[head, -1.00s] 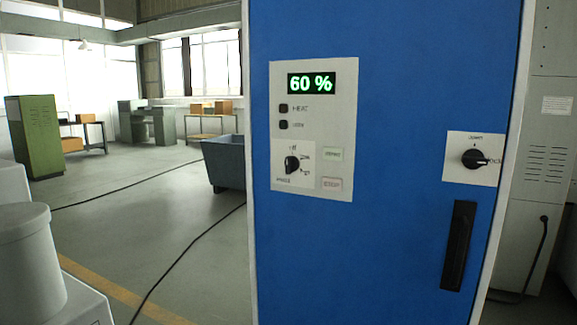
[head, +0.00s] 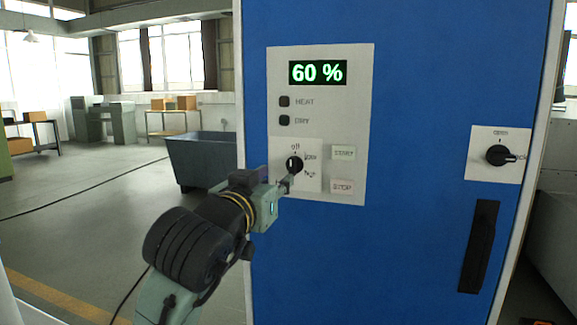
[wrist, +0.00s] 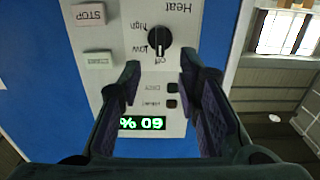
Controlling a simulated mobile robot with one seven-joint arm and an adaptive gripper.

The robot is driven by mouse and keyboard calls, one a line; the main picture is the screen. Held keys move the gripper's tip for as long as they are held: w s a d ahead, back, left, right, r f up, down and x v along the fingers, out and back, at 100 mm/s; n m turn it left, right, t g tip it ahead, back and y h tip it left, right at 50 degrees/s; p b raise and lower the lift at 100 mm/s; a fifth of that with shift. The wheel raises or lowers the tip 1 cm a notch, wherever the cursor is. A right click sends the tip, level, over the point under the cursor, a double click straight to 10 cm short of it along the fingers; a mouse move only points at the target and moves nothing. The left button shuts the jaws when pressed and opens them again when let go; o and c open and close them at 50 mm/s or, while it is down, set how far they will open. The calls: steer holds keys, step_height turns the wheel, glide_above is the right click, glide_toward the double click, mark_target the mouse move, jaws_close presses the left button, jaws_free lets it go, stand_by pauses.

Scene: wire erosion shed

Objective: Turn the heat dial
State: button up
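The heat dial (head: 294,162) is a black knob on a white plate in the blue cabinet's control panel (head: 354,110), marked off, low and high. It shows upside down in the wrist view (wrist: 158,41), its grip in line with the off mark. My gripper (head: 286,183) is in front of the dial plate in the head view and covers its lower left part. In the wrist view my gripper (wrist: 160,74) is open and empty, its fingers apart on either side of the line to the dial. I see no contact with the dial. The display (head: 318,72) reads 60 %.
START (head: 343,153) and STOP (head: 342,186) buttons sit right of the dial, two dark indicators above it. A lock knob (head: 499,155) and black door handle (head: 479,246) are farther right. A grey-blue bin (head: 200,160) stands left of the cabinet; floor there is open.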

mark_target(291, 166)
steer(key=p+x, duration=0.2)
steer(key=x, duration=0.8)
steer(key=shift+p, duration=0.3)
steer(key=shift+c, duration=0.2)
jaws_close()
